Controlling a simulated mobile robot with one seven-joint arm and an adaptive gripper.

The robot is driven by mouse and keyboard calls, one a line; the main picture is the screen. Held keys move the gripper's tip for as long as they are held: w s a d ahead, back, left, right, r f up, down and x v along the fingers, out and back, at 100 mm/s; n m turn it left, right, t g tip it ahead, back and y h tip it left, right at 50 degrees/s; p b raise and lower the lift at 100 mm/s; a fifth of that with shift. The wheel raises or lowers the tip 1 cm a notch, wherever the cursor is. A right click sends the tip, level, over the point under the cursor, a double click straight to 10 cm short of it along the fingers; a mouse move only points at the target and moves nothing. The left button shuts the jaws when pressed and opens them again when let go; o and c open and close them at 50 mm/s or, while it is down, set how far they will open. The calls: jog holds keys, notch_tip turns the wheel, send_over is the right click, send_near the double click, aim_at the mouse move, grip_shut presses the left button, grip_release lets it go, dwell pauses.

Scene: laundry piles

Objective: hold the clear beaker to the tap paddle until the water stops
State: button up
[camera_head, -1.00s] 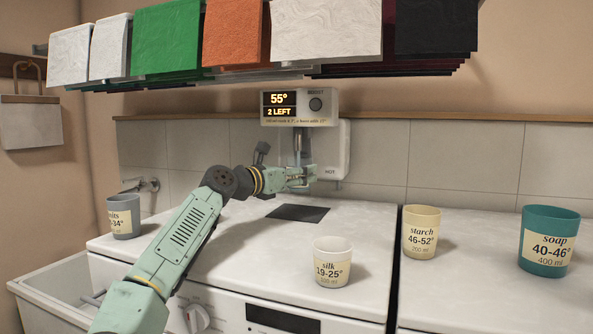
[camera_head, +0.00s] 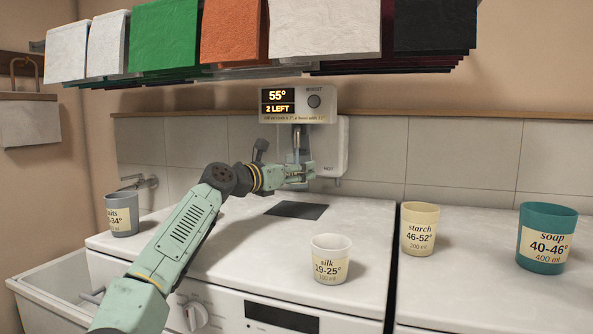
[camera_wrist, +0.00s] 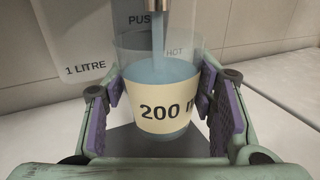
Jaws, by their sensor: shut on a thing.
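The clear beaker (camera_wrist: 160,95), labelled "200 m…", stands upright between my gripper's purple pads in the wrist view. My gripper (camera_wrist: 165,105) is shut on it. Water (camera_wrist: 157,45) runs from the metal spout (camera_wrist: 157,5) into the beaker, and bluish water fills it to above the label. In the head view my gripper (camera_head: 300,173) is below the dispenser (camera_head: 299,104), whose display reads "55°" and "2 LEFT". The beaker is hard to make out there. A panel behind it reads "PUSH" and "HOT"; whether the beaker touches the paddle is hidden.
A silk cup (camera_head: 331,245) stands at the front of the white top. A starch cup (camera_head: 420,215) and a teal soap cup (camera_head: 546,225) stand right, a grey cup (camera_head: 122,222) left. A dark square (camera_head: 297,211) lies under my gripper. Folded cloths (camera_head: 330,30) hang above.

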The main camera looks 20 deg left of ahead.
jog(key=shift+s, duration=0.1)
dwell(0.3)
jog(key=shift+s+f+b, duration=0.1)
jog(key=shift+s+b, duration=1.1)
jog(key=shift+b, duration=0.05)
jog(key=shift+s+b, duration=0.85)
jog(key=shift+s, duration=0.4)
jog(key=s+b, duration=0.6)
jog(key=s, duration=0.4)
jog(key=shift+a, duration=0.2)
